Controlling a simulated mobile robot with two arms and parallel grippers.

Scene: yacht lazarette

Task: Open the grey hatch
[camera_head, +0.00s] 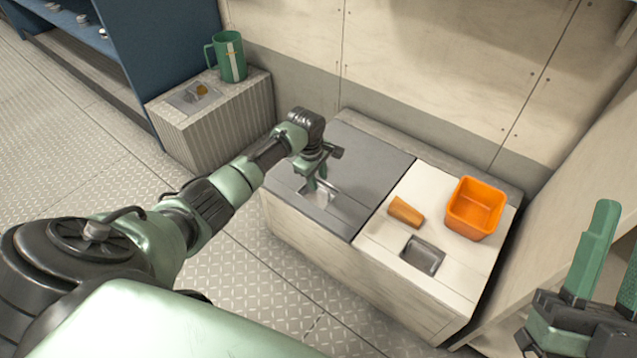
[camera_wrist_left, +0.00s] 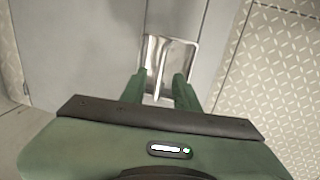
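The grey hatch (camera_head: 365,155) is the left lid of a low white locker in the head view. It lies flat and shut, level with the white lid beside it. A shiny metal recess with a pull bar (camera_head: 318,203) sits near its front edge; the pull also shows in the left wrist view (camera_wrist_left: 158,70). My left gripper (camera_head: 322,185) points down at this recess. Its two green fingers (camera_wrist_left: 159,88) are apart, one on each side of the bar; contact cannot be told. My right gripper (camera_head: 617,225) is open and empty at the right edge, away from the locker.
On the white lid (camera_head: 385,235) lie an orange bin (camera_head: 474,208) and an orange-brown wedge-like piece (camera_head: 406,212), near another metal recess (camera_head: 422,255). A ribbed box (camera_head: 215,125) with a green mug (camera_head: 229,57) stands left. Walls close the back and right.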

